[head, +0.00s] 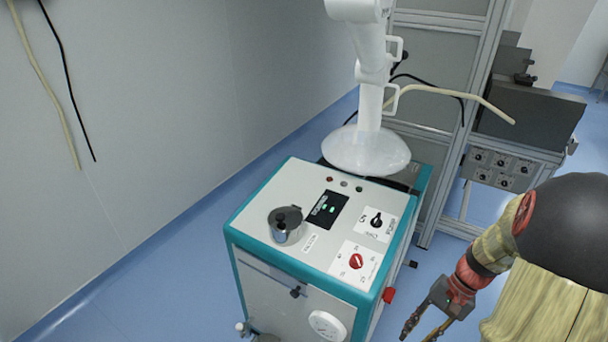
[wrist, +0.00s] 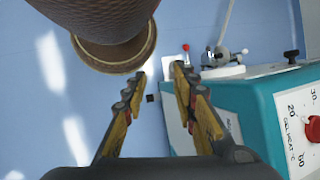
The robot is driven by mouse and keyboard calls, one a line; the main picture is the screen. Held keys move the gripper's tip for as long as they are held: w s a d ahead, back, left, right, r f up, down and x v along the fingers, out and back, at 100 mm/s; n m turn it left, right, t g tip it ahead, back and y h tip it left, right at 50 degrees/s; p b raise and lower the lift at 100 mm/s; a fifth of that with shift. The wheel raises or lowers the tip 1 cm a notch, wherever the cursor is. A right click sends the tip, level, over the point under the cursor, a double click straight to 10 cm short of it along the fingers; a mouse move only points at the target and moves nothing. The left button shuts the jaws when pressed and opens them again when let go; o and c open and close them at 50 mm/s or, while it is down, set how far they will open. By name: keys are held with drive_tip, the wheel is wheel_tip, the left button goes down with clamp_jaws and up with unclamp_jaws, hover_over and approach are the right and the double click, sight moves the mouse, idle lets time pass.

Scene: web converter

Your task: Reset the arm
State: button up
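My gripper (head: 424,326) hangs at the lower right of the head view, fingers pointing down and to the left. It is to the right of a white and teal machine (head: 278,252) and apart from it. The side of the machine (wrist: 262,108) shows close to the right finger in that view. My arm is bent, with its red and dark joints at the right edge of the head view.
The machine top carries a metal cup (head: 286,230), a black knob (head: 376,220) and a red knob (head: 356,261). A white hood (head: 366,152) hangs over its back. A grey control box (head: 498,168) stands behind. Blue floor (head: 408,290) lies between machine and arm.

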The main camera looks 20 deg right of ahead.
drive_tip(key=w+a+r+n+t+h, duration=0.2)
drive_tip(key=a+r+n+t+h, duration=0.3)
drive_tip(key=a+r+n, duration=0.6)
drive_tip(key=a+r+t, duration=0.1)
drive_tip(key=a+r, duration=0.9)
drive_tip(key=r, duration=0.2)
drive_tip(key=shift+r+h, duration=0.3)
drive_tip(key=shift+r, duration=0.1)
